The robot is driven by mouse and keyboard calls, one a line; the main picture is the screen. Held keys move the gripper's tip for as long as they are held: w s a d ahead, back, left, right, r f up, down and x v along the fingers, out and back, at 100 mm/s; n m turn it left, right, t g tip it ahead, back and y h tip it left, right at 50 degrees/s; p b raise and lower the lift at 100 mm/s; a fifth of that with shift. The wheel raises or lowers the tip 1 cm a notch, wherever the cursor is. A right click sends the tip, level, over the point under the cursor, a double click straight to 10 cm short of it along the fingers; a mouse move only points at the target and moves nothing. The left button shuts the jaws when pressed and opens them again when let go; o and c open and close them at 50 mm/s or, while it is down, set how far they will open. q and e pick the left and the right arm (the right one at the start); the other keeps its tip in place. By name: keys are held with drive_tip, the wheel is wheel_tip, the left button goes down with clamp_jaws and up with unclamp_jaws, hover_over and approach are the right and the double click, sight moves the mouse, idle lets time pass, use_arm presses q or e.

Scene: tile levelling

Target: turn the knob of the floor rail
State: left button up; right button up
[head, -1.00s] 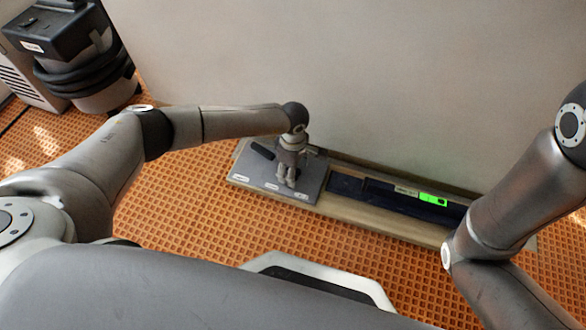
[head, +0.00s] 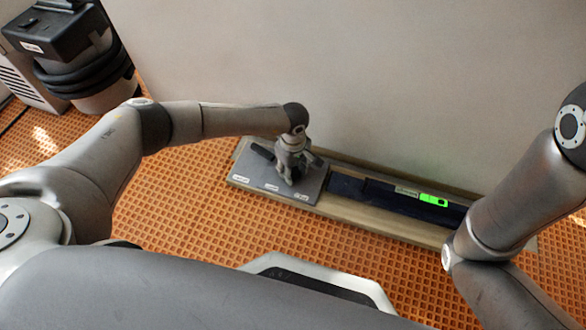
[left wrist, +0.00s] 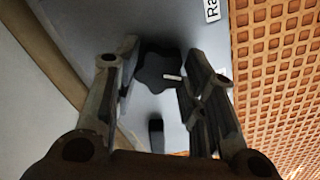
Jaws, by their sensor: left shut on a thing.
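The floor rail (head: 385,221) is a long wooden base along the foot of the wall. A grey plate (head: 240,168) with small white labels covers its left part. My left gripper (head: 288,179) points down at this plate and hides the knob in the head view. In the left wrist view the knob (left wrist: 157,68) is dark and lobed, with a small white mark at its right side. The left gripper's fingers (left wrist: 160,75) stand on both sides of it, shut on it. My right arm shows at the right, but its gripper is out of view.
A dark channel with a bright green indicator (head: 433,200) runs along the rail's right part. A black lever-like part (head: 262,151) lies on the plate beside the gripper. Black-and-grey equipment (head: 75,55) stands at the upper left. Orange gridded floor (head: 200,230) in front is mostly clear.

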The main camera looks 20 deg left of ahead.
sight(293, 172)
idle(0.3)
use_arm(q)
drive_tip(key=o, duration=1)
wheel_tip(293, 172, up, 12)
idle(0.4)
